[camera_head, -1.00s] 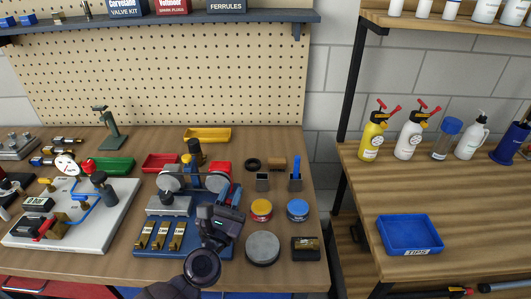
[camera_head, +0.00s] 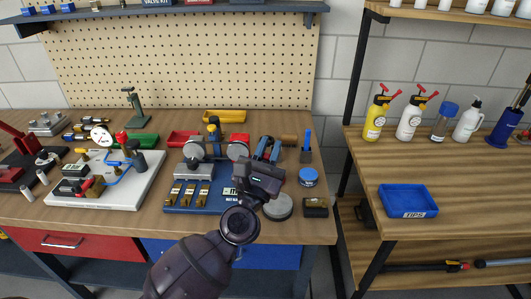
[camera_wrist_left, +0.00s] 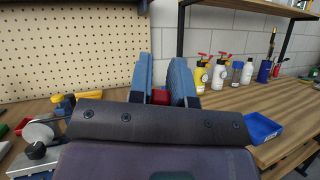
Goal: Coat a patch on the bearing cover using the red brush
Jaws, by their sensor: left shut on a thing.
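My left gripper (camera_head: 267,147) reaches over the bench's right part, its blue fingers pointing away from me. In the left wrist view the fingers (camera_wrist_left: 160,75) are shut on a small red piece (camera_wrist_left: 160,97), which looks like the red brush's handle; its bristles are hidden. The fingers cover the spot of the left grey brush holder, so I cannot tell whether the brush is in it. A round grey disc (camera_head: 279,207), likely the bearing cover, lies flat on the bench, nearer me than the fingertips. My right gripper is not in view.
A blue brush (camera_head: 307,140) stands in a holder beside a blue-lidded pot (camera_head: 308,177). A black box (camera_head: 315,207) sits right of the disc. A blue fixture (camera_head: 190,208) stands to the left. A blue tray (camera_head: 408,201) is on the right-hand shelf.

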